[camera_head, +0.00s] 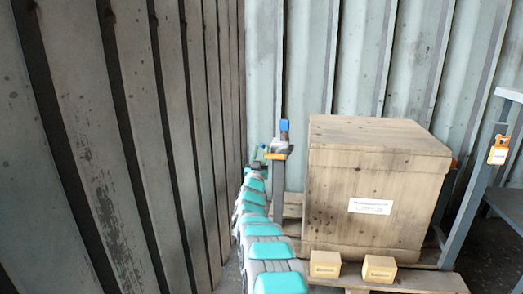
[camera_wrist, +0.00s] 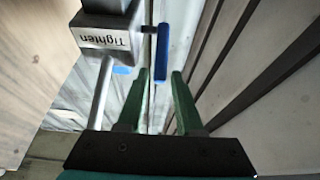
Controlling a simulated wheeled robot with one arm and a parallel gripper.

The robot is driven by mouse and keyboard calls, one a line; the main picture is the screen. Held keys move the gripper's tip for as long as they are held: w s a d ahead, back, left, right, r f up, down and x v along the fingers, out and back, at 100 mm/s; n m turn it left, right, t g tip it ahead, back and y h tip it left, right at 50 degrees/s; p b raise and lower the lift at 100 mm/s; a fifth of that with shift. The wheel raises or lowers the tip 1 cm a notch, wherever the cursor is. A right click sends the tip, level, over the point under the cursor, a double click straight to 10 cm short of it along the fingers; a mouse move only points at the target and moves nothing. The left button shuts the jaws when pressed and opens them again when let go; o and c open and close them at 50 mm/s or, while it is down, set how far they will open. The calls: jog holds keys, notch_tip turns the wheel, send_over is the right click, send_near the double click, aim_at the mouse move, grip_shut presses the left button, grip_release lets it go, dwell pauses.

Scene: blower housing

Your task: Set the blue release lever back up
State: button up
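The blue release lever (camera_wrist: 164,52) shows in the wrist view as a slanted blue bar. A short pin joins it to a grey block (camera_wrist: 92,5) with a white "Tighten" label, upside down in this view. My gripper (camera_wrist: 160,72) is open and empty. Its green fingers point toward the lever, whose near end appears in line with the gap; I cannot tell whether they touch. In the head view my gripper (camera_head: 259,149) is small, left of a grey post with a blue top (camera_head: 284,125). I cannot tell whether that blue part is the lever.
A large wooden crate (camera_head: 340,215) stands on a pallet (camera_head: 425,282) right of the post. Two small boxes (camera_head: 325,264) (camera_head: 379,268) sit before it. A corrugated wall (camera_head: 110,150) runs close along the left. A rail with an orange padlock (camera_head: 498,152) stands at right.

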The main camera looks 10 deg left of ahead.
jog(key=shift+x, duration=1)
grip_shut()
dwell(1.0)
